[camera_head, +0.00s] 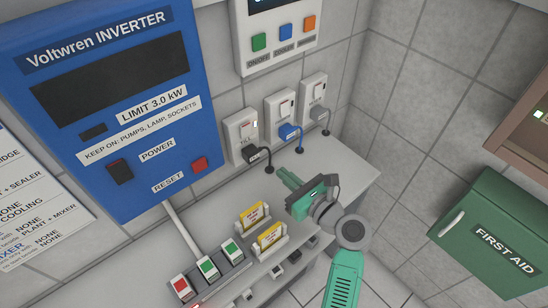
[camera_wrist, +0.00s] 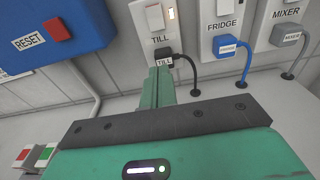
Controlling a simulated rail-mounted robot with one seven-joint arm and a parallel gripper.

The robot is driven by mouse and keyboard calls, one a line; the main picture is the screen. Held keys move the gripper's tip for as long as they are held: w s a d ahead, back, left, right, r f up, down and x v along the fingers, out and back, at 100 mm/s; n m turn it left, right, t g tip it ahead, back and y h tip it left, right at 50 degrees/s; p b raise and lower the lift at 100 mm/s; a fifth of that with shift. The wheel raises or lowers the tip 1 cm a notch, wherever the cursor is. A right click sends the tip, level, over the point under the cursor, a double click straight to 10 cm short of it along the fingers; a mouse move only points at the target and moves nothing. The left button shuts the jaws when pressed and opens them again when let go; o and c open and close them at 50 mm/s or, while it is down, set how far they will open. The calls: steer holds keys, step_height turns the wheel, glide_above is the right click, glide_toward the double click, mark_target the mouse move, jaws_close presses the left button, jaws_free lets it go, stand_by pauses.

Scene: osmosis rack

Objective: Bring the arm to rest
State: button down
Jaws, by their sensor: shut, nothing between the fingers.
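My gripper (camera_head: 287,178) is green and shut, with nothing held. In the head view it hangs over the grey counter (camera_head: 350,175), pointing left toward the wall sockets. In the wrist view the closed fingers (camera_wrist: 158,85) point up the picture, just below the black plug labelled TILL (camera_wrist: 168,59). I cannot tell whether they touch it. The black plug sits in the leftmost socket (camera_head: 240,129). My arm comes in from the lower right of the head view.
Blue FRIDGE (camera_wrist: 228,45) and grey MIXER (camera_wrist: 290,38) plugs sit in sockets to the right. A blue inverter (camera_head: 110,100) hangs at left. Yellow cards (camera_head: 270,237) and red and green switches (camera_head: 208,267) stand near the arm. A green FIRST AID box (camera_head: 490,235) is at right.

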steer(key=shift+s+d, duration=0.2)
steer(key=shift+s, duration=0.15)
stand_by(0.3)
steer(key=s+a+r+n+t+h, duration=0.2)
steer(key=a+r+n, duration=0.1)
steer(key=r+n, duration=0.85)
steer(key=s+a+r+n+t+h, duration=0.25)
steer(key=r+n, duration=0.55)
steer(key=r, duration=0.6)
steer(key=s+a+r+n+t+h, duration=0.2)
steer(key=s+r+n+t+h, duration=0.6)
steer(key=s+r, duration=1.05)
step_height(320, 180, up, 30)
steer(key=w+n+g+y+p, duration=0.1)
steer(key=w+y+p, duration=0.1)
steer(key=p, duration=2.8)
steer(key=shift+w+r+y, duration=0.2)
steer(key=shift+w+y, duration=0.15)
steer(key=shift+y, duration=0.2)
steer(key=shift+a+f+n+g, duration=0.1)
steer(key=shift+a+n+g, duration=0.1)
steer(key=shift+n+g, duration=0.05)
